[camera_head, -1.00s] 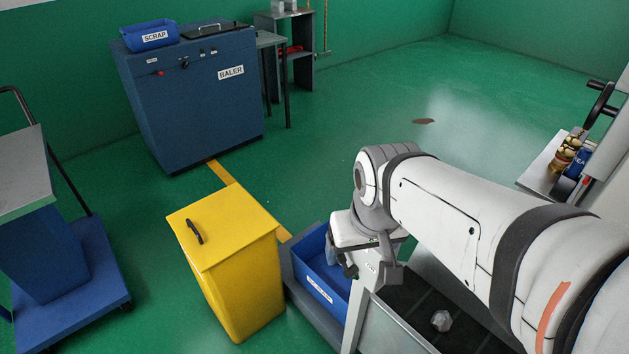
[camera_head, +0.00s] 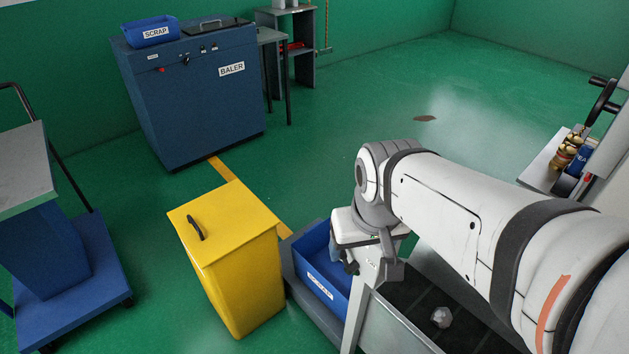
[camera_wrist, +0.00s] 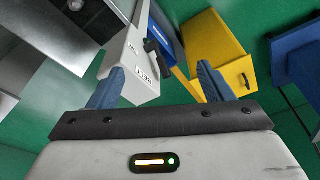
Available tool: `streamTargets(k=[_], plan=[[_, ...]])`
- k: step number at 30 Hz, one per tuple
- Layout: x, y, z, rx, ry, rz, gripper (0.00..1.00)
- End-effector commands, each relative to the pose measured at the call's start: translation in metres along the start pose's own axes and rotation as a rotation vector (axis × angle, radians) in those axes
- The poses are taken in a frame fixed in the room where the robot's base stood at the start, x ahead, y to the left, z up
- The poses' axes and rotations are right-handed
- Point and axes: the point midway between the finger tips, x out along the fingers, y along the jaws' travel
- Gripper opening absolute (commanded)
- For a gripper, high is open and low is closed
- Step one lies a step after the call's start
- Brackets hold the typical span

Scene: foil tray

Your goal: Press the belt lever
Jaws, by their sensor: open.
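The belt lever (camera_wrist: 157,54) is a short black handle on the side of a white housing (camera_wrist: 128,62). The housing carries a label reading BELT, upside down in the wrist view. My gripper (camera_wrist: 160,70) is open and empty, with its two blue fingers spread. The lever shows in the gap between the fingers, ahead of them and apart from them as far as I can tell. In the head view, my gripper (camera_head: 347,262) hangs beside the conveyor's end, above the blue scrap bin. The lever is hidden or too small to tell there.
A dark conveyor belt (camera_head: 410,300) carries a crumpled foil lump (camera_head: 441,317). The blue scrap bin (camera_head: 318,278) stands at the belt's end, beside a yellow lidded bin (camera_head: 235,265). The baler (camera_head: 190,105) is at the back left. A trolley (camera_head: 75,285) stands left.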

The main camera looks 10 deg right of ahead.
Motion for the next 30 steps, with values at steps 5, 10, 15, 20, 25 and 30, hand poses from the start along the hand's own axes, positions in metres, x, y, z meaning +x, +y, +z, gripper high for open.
streamTargets(k=[5,10,15,20,25,30], plan=[[-0.002,-0.001,-0.013,-0.023,-0.02,0.003,0.58],[0.0,-0.004,-0.04,-0.069,-0.059,0.009,0.45],[0.006,-0.009,-0.069,-0.122,-0.102,0.016,0.31],[0.015,-0.013,-0.095,-0.171,-0.141,0.023,0.17],[0.029,-0.02,-0.121,-0.224,-0.183,0.029,0.04],[0.046,-0.027,-0.145,-0.276,-0.223,0.034,0.0]])
